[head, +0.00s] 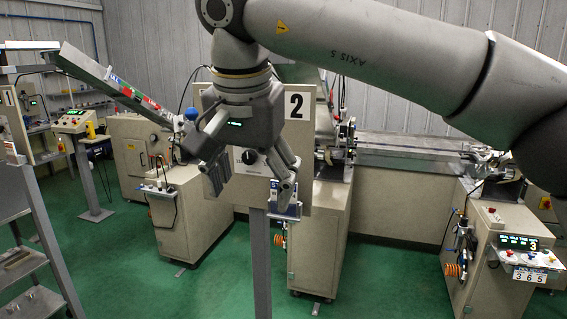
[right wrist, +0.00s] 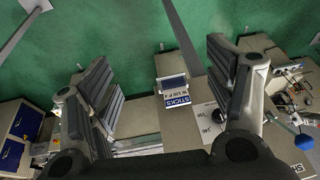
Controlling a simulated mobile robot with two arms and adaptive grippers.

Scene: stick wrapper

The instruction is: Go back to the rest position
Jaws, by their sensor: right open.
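My right gripper (head: 250,188) hangs from the arm that comes in from the upper right of the head view. Its fingers are spread and point down, with nothing between them. It is in front of the beige control panel (head: 328,150) marked 2, which has a black knob (head: 250,157). In the right wrist view the open jaws (right wrist: 165,95) stand on either side of a small box with a blue "STICKS" label (right wrist: 177,99). I cannot tell whether the right finger touches the panel or the label. My left gripper does not show.
A long sloped chute (head: 100,78) rises to the upper left beside the gripper. Beige machine cabinets (head: 320,240) stand behind, another (head: 505,265) at the right. A grey shelf rack (head: 30,265) is at the lower left. Green floor (head: 120,285) is open between them.

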